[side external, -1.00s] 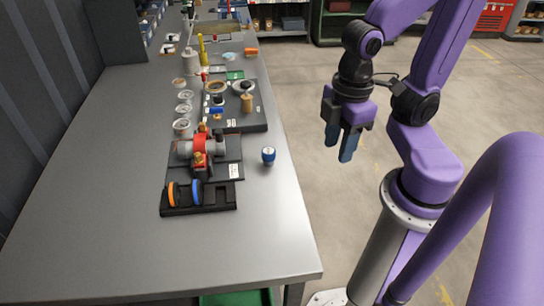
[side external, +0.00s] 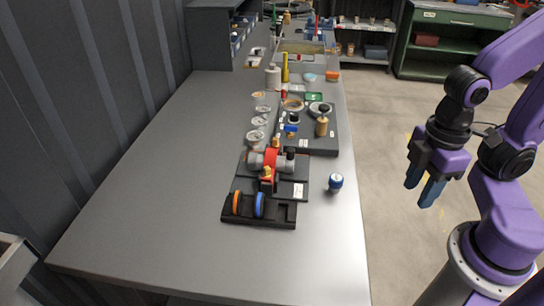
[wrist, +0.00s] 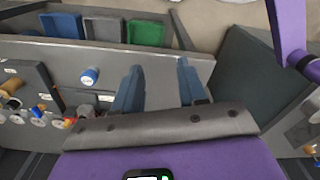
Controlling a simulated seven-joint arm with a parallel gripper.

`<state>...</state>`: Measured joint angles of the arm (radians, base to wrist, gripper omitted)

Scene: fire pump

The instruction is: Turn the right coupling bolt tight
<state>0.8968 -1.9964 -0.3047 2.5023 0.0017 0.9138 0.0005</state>
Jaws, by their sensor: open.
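The red and grey pump (side external: 271,160) with brass fittings sits on a dark base plate (side external: 299,186) on the grey bench. It is small here, and I cannot make out the right coupling bolt. In the wrist view, a red part (wrist: 85,112) shows at the left, partly behind my gripper's body. My gripper (side external: 424,186) is open and empty, off the bench's right edge and clear of the pump. Its two blue fingers also show apart in the wrist view (wrist: 159,76).
Small dishes (side external: 260,122) stand behind. The bench front is clear.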

